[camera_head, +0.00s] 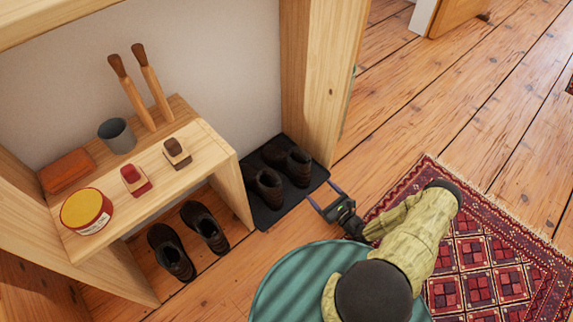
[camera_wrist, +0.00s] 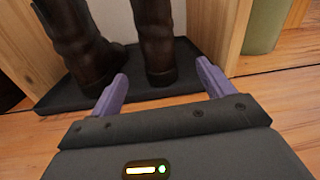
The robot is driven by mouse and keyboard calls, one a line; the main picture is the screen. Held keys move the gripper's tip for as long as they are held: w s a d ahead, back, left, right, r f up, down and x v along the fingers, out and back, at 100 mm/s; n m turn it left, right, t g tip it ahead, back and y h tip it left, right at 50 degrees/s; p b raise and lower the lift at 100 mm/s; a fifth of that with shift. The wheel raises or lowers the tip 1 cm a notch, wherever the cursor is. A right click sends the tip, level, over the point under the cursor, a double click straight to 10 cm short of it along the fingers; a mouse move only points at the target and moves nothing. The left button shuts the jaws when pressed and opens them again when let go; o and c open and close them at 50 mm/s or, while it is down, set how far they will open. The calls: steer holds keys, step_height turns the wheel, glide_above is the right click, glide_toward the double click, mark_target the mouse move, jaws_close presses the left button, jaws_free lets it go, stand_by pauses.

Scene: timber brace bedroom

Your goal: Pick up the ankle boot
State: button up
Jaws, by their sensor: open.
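Two dark brown ankle boots stand upright on a black tray in the head view, the left boot (camera_head: 266,184) and the right boot (camera_head: 298,166). In the wrist view, one boot (camera_wrist: 155,40) stands ahead of the gap between my fingers, and the other boot (camera_wrist: 82,45) stands to the left, partly beyond the left finger. Their tops are cut off there. My gripper (camera_head: 324,196) is open and empty, low beside the tray's right edge. Its purple fingertips (camera_wrist: 160,84) point toward the boots, and neither visibly grips one.
The black tray (camera_head: 265,215) lies between a wooden bench (camera_head: 228,165) and a timber post (camera_head: 318,80). A pair of dark shoes (camera_head: 172,252) sits under the bench. Wood floor and a red rug (camera_head: 480,245) lie right.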

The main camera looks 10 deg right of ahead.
mark_target(308, 180)
steer(key=b+x, duration=0.1)
steer(key=x, duration=0.2)
steer(key=b+x, duration=0.1)
steer(key=x, duration=0.2)
steer(key=shift+w+f, duration=0.1)
steer(key=shift+f, duration=0.1)
steer(key=shift+w+a+r, duration=0.2)
steer(key=shift+w+a, duration=0.1)
steer(key=shift+w, duration=0.15)
steer(key=shift+w+a+f+b, duration=0.1)
steer(key=shift+w+a+b, duration=0.3)
steer(key=shift+b, duration=0.3)
steer(key=b+x, duration=0.2)
steer(key=x, duration=0.2)
steer(key=shift+a, duration=0.1)
steer(key=shift+r, duration=0.2)
steer(key=c, duration=1.5)
